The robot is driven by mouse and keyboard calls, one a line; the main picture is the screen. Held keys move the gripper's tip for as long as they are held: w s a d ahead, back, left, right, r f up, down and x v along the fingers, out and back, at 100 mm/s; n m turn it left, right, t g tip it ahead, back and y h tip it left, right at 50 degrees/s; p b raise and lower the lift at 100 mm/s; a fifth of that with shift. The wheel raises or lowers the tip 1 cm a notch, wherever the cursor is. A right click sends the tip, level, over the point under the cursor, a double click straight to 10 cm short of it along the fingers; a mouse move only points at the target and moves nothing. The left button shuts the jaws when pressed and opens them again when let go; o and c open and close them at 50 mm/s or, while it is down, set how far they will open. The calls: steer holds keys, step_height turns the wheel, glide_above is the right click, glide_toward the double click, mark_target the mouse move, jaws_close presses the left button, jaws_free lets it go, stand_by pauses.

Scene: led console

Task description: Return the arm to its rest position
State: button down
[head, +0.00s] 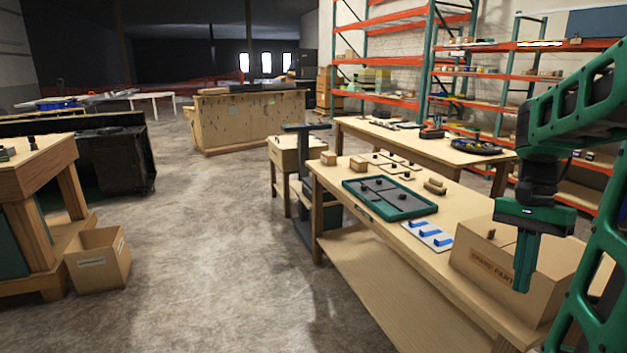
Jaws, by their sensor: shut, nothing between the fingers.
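My gripper (524,285) is at the right of the head view, at the end of my green and black arm. It points down with its fingers together and holds nothing. It hangs in front of a cardboard box (483,280) marked "SPARE PART" on the near workbench. The arm is bent and reaches in from the right edge. From this single view I cannot tell the gap between the fingers and the box.
The wooden workbench (400,262) carries a green-rimmed tray (385,215) with dark knobs, and a white panel with blue pieces (430,237). A second table (370,135) and orange shelves (390,97) stand behind. An open carton (98,262) sits on the left floor. The middle floor is clear.

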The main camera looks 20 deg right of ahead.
steer(key=s+a+f+n+t, duration=0.1)
steer(key=s+a+f+n, duration=0.1)
steer(key=a, duration=0.4)
steer(key=s+a+f+n+t+h, duration=0.1)
steer(key=s+a+f+n, duration=0.2)
steer(key=s+a+n, duration=0.2)
steer(key=shift+a+f+n+t, duration=0.2)
steer(key=shift+a+n+t, duration=0.2)
steer(key=shift+a+n, duration=0.4)
